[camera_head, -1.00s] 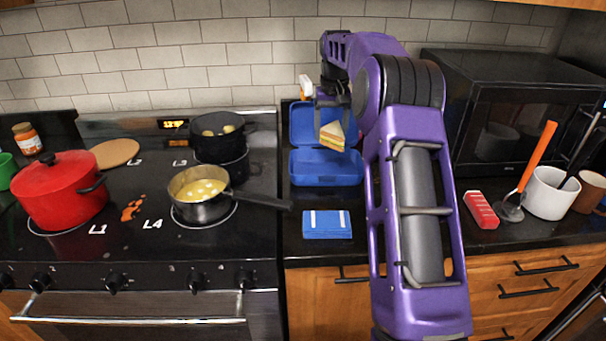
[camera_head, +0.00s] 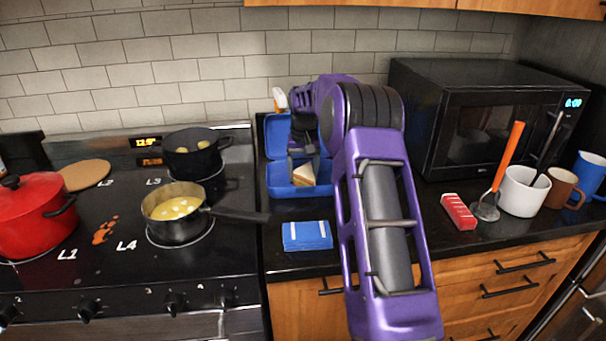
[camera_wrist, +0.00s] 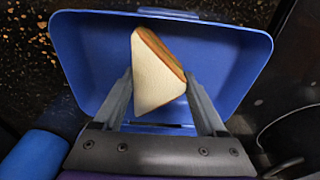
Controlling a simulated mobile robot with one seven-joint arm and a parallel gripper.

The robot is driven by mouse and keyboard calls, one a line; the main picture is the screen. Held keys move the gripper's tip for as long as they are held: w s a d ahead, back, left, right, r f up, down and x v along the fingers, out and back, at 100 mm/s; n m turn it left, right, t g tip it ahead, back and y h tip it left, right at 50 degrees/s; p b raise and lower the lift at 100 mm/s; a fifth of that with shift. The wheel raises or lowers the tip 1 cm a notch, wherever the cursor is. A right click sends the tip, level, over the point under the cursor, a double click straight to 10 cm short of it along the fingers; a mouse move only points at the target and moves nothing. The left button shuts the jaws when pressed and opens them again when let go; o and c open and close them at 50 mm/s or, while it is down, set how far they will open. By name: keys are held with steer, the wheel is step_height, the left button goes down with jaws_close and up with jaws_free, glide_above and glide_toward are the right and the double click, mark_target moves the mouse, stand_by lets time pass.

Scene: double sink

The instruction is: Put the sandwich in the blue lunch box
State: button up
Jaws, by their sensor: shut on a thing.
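The blue lunch box (camera_head: 282,180) stands open on the black counter, right of the stove, with its lid raised at the back. The sandwich (camera_head: 304,175) is a white triangular wedge with a brown edge. My gripper (camera_head: 303,158) is shut on the sandwich, low over the right part of the box. In the wrist view, my gripper (camera_wrist: 163,92) has a finger on each side of the sandwich (camera_wrist: 152,75), and the blue lunch box (camera_wrist: 235,55) lies around and behind it. I cannot tell whether the sandwich touches the box floor.
A folded blue cloth-like item (camera_head: 307,236) lies in front of the box. A saucepan (camera_head: 176,212) has its handle reaching toward the counter. The microwave (camera_head: 485,120), red item (camera_head: 459,211) and white mug (camera_head: 524,191) stand to the right.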

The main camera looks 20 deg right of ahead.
mark_target(303, 174)
steer(key=o, duration=0.6)
steer(key=shift+f, duration=0.1)
steer(key=shift+o, duration=0.2)
step_height(303, 174, up, 12)
steer(key=s+p, duration=0.1)
steer(key=shift+s+a+r, duration=0.2)
